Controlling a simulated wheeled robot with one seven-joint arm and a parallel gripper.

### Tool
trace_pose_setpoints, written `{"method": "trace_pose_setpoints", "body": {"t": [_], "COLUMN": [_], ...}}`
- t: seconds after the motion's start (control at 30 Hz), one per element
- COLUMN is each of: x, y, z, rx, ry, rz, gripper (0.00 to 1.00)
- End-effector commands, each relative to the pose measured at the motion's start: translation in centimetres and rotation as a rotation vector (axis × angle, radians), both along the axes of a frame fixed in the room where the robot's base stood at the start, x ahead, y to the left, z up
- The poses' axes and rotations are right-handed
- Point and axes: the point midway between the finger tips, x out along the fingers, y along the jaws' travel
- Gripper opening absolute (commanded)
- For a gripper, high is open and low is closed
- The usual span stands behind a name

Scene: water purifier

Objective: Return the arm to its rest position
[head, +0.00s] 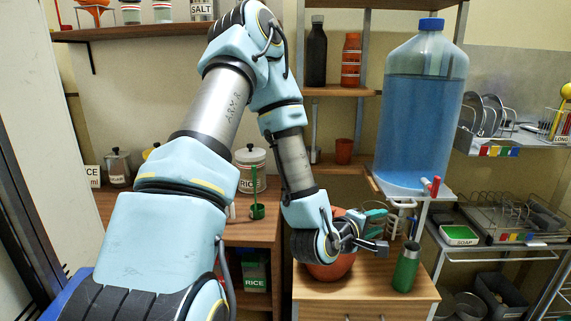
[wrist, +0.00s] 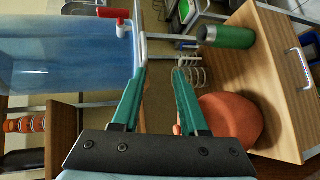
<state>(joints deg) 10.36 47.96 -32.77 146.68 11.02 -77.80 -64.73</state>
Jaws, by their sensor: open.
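My arm (head: 217,105) rises from the lower left, bends at the top and comes down over the wooden cabinet on the right. My gripper (head: 378,228) is at its end, above the cabinet top, in front of the water purifier's taps. In the wrist view my gripper (wrist: 158,85) is open, its two green fingers apart with nothing between them. The large blue water bottle (head: 424,105) stands upright behind it. An orange round pot (head: 330,268) sits on the cabinet, partly hidden by my wrist. A green cylinder (head: 407,267) stands upright to the right of the gripper.
The wooden cabinet (head: 362,290) carries the pot and the green cylinder. A red-handled tap (wrist: 123,29) is close beyond the fingers. Shelves with bottles (head: 317,50) stand behind my arm. A rice canister (head: 250,168) is at the centre left, a dish rack (head: 490,112) at the right.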

Motion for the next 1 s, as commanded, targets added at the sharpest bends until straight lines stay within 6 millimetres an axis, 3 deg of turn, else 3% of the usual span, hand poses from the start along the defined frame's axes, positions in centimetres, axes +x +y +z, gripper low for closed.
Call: {"method": "trace_pose_setpoints", "body": {"t": [0.17, 0.33, 0.47, 0.63, 0.8, 1.0], "x": [2.8, 4.2, 3.7, 0.8, -2.7, -4.5], "y": [5.6, 13.6, 20.2, 27.5, 31.4, 32.7], "z": [-2.0, -2.6, -1.6, 0.9, 3.1, 4.0], "rx": [0.425, 0.817, 1.054, 1.245, 1.301, 1.306], "ry": [-0.096, -0.099, -0.041, 0.085, 0.186, 0.230], "rz": [-0.073, -0.162, -0.244, -0.376, -0.495, -0.554], "gripper": [0.43, 0.43, 0.43, 0.43, 0.43, 0.43]}}
